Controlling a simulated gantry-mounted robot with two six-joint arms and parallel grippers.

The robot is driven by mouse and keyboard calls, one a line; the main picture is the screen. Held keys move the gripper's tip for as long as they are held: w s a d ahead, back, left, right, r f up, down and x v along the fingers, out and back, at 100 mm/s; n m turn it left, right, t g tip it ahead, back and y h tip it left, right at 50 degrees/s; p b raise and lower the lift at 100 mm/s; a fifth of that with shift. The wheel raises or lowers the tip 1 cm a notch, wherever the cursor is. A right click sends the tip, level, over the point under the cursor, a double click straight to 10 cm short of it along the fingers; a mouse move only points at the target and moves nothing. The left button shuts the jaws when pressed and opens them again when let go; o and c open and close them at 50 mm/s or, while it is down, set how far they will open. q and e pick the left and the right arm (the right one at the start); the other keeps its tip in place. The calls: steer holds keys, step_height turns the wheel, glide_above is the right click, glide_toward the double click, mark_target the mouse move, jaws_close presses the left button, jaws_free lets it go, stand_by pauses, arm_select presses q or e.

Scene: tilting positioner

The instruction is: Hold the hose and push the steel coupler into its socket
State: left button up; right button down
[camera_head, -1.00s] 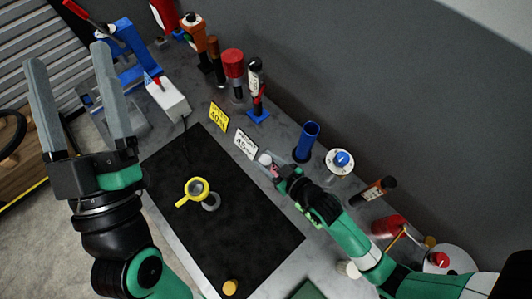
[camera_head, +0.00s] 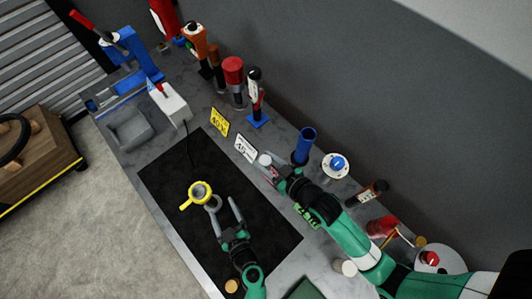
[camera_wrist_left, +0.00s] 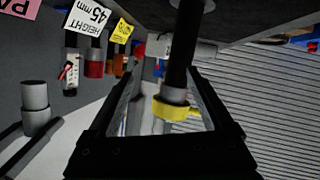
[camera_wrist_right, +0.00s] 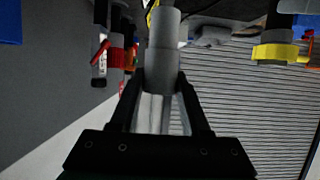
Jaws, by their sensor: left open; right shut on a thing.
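The hose (camera_wrist_left: 183,55) is a dark upright cylinder with a yellow collar (camera_wrist_left: 174,108) and a grey socket end. In the head view, the yellow collar (camera_head: 199,190) with its side tab stands over the black mat. My left gripper (camera_head: 224,203) is open, its fingertips close to the collar; in the left wrist view the hose appears between the fingers, but I cannot tell whether they touch it. My right gripper (camera_wrist_right: 161,95) is shut on the steel coupler (camera_wrist_right: 163,55), a stepped grey cylinder. The coupler (camera_head: 265,160) is apart from the hose, near the mat's far right edge.
A yellow sign (camera_head: 219,121) and a white height sign (camera_head: 246,149) stand behind the mat. A blue cup (camera_head: 305,145), a red-topped cylinder (camera_head: 233,72) and other tools line the wall side. The black mat (camera_head: 165,175) is mostly clear.

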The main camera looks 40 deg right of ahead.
arm_select(q)
steer(key=f, duration=0.1)
steer(key=a+f+m, duration=0.2)
steer(key=f, duration=0.1)
steer(key=shift+a+f+g+y+b, duration=0.1)
steer(key=shift+a+g+y+b, duration=0.1)
steer(key=shift+g+y+b, duration=0.15)
arm_select(e)
steer(key=shift+w+a+f, duration=0.1)
steer(key=shift+a+f, duration=0.05)
steer(key=shift+f, duration=0.3)
steer(key=shift+w+a+f, duration=0.1)
steer(key=shift+f, duration=0.35)
arm_select(q)
steer(key=shift+s+a+f+y, duration=0.1)
steer(key=shift+a+f+y, duration=0.1)
steer(key=shift+a+y, duration=0.05)
steer(key=b+x, duration=0.9)
steer(key=x, duration=0.2)
steer(key=shift+f+b, duration=0.15)
steer(key=shift+b, duration=0.2)
steer(key=shift+w+d+b, duration=0.1)
steer(key=shift+w+b, duration=0.25)
steer(key=shift+w, duration=0.2)
arm_select(e)
step_height(320, 180, down, 10)
steer(key=shift+f, duration=0.1)
arm_select(q)
jaws_close()
